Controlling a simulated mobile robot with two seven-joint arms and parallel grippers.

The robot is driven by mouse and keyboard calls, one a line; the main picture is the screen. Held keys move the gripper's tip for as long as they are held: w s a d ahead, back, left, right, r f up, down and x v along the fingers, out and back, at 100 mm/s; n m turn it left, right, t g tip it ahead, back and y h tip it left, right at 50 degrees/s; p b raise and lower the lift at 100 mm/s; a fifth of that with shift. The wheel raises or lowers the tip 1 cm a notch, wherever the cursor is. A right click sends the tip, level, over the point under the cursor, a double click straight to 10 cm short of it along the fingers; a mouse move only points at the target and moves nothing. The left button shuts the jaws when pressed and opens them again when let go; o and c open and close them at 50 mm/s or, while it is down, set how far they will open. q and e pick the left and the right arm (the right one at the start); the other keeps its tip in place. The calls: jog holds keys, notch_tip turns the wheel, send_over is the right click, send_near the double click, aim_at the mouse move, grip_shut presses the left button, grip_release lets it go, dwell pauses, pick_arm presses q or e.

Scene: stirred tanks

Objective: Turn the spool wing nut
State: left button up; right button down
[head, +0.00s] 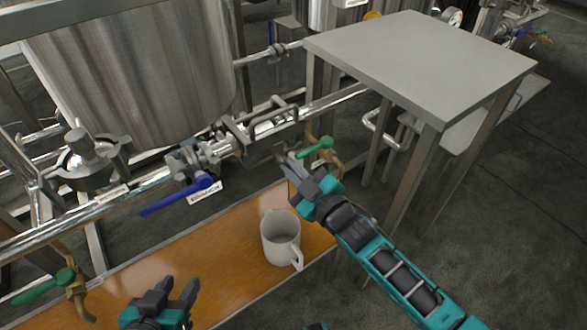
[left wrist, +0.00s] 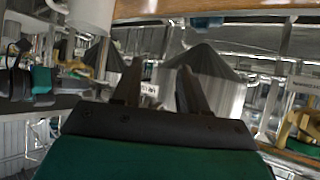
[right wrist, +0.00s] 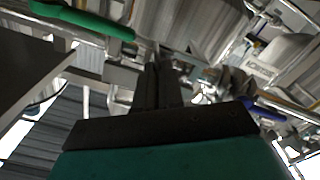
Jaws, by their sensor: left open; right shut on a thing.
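The steel pipe spool (head: 270,126) with its clamps runs along the line in front of the big tank in the head view. My right gripper (head: 287,164) reaches the lower side of this pipework at the spool's right end. Its fingers are closed together on a small part, which I take to be the spool wing nut; the fingers hide it. In the right wrist view the right gripper (right wrist: 160,62) also shows its fingers close together against the pipework. My left gripper (head: 176,288) is open and empty, low over the wooden bench; its spread fingers show in the left wrist view (left wrist: 158,88).
A white mug (head: 277,248) stands on the wooden bench (head: 190,262) between my grippers. A blue-handled valve (head: 180,196) and green-handled valves (head: 314,147) (head: 45,287) jut from the pipes. A steel table (head: 425,65) stands right of the spool.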

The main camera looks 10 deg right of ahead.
pick_arm(q)
jog(key=shift+r, duration=0.1)
dwell(0.3)
jog(key=shift+s+a+r+p, duration=0.2)
jog(key=shift+r+p, duration=0.5)
jog(key=shift+p, duration=0.4)
jog(key=shift+s+a+r+p, duration=0.1)
jog(key=shift+a+r+p, duration=0.1)
jog(key=shift+r+p, duration=0.7)
pick_arm(e)
jog(key=shift+m, duration=3.2)
pick_arm(q)
jog(key=shift+f, duration=0.15)
jog(key=shift+w+d, duration=0.1)
pick_arm(e)
jog(key=c, duration=1.3)
grip_release()
pick_arm(q)
jog(key=shift+w, duration=0.1)
pick_arm(e)
jog(key=shift+o, duration=0.2)
jog(key=shift+a, duration=0.1)
